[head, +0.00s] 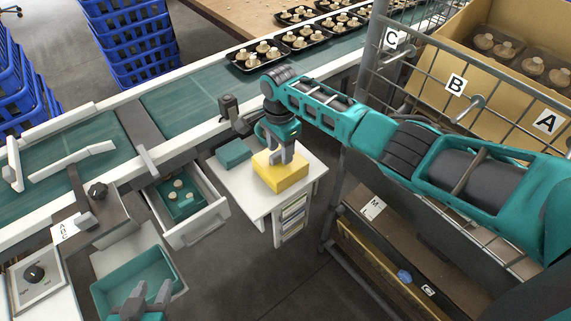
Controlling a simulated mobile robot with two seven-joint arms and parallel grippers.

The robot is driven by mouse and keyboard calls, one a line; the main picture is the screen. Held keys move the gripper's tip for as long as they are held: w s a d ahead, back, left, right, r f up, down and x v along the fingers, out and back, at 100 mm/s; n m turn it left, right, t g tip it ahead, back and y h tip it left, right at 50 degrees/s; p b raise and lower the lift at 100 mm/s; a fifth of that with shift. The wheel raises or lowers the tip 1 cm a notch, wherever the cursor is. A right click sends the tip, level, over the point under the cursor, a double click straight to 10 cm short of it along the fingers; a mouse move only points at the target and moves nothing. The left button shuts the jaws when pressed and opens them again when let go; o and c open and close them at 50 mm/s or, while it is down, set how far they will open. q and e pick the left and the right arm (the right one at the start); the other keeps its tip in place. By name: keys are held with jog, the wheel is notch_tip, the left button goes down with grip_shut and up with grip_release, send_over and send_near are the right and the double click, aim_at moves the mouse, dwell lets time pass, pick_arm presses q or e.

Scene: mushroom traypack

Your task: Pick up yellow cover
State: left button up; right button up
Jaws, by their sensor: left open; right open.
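The yellow cover (284,181) is a blocky yellow piece on the white table (243,196) near the middle of the head view. My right gripper (281,160) points down at the yellow cover with its jaws open. The fingers overlap the cover's top in the picture; I cannot tell whether they touch it. My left gripper (152,292) is open and empty at the bottom left, over a teal tray.
A teal block (233,153) lies beside the cover on the left. A pulled-out drawer (209,219) holds a teal tray with mushrooms. A conveyor (195,102) with black mushroom trays runs behind. A wire rack (430,75) stands on the right.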

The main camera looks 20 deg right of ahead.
jog(key=shift+a, duration=0.1)
grip_shut()
dwell(0.4)
dwell(0.3)
